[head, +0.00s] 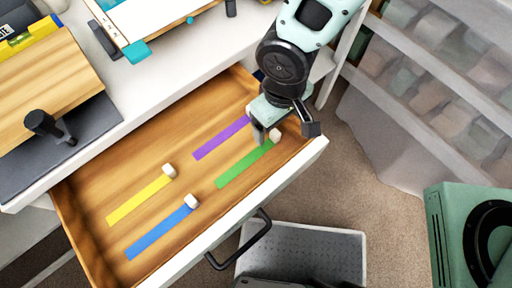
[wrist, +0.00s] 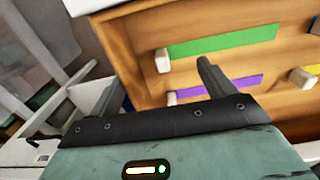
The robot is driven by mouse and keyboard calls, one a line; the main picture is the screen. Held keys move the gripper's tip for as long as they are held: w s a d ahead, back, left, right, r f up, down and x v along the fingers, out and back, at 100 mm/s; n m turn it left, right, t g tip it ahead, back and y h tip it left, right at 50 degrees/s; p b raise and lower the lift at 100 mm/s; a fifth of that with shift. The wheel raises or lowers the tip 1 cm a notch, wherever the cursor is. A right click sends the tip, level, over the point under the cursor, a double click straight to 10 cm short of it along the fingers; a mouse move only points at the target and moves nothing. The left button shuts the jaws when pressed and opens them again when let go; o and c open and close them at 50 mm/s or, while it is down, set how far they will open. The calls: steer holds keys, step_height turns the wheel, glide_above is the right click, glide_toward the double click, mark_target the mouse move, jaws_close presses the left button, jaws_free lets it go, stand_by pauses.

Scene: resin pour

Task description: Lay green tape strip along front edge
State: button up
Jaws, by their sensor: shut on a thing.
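The green tape strip (head: 245,165) lies in the open drawer, near its right end, with a white tab (head: 275,134) at its upper right end. My gripper (head: 265,134) is down at that tab in the head view. In the wrist view, the green strip (wrist: 225,40) runs right from its tab (wrist: 162,61), which sits between the fingers (wrist: 158,74). The gripper is shut on the green strip's tab, though the contact is not clearly visible. The drawer's front edge (head: 215,222) is white, beside the strip.
A purple strip (head: 220,138) lies beside the green one, its end partly hidden by my gripper. A yellow strip (head: 138,200) and a blue strip (head: 158,232) lie further left. A black handle (head: 240,240) sticks out from the drawer front. Bare drawer floor (head: 95,190) shows at left.

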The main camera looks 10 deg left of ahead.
steer(key=shift+s+a+r+p, duration=0.25)
steer(key=shift+a+r+p, duration=0.1)
steer(key=shift+r, duration=0.35)
steer(key=o, duration=0.8)
steer(key=shift+d, duration=0.1)
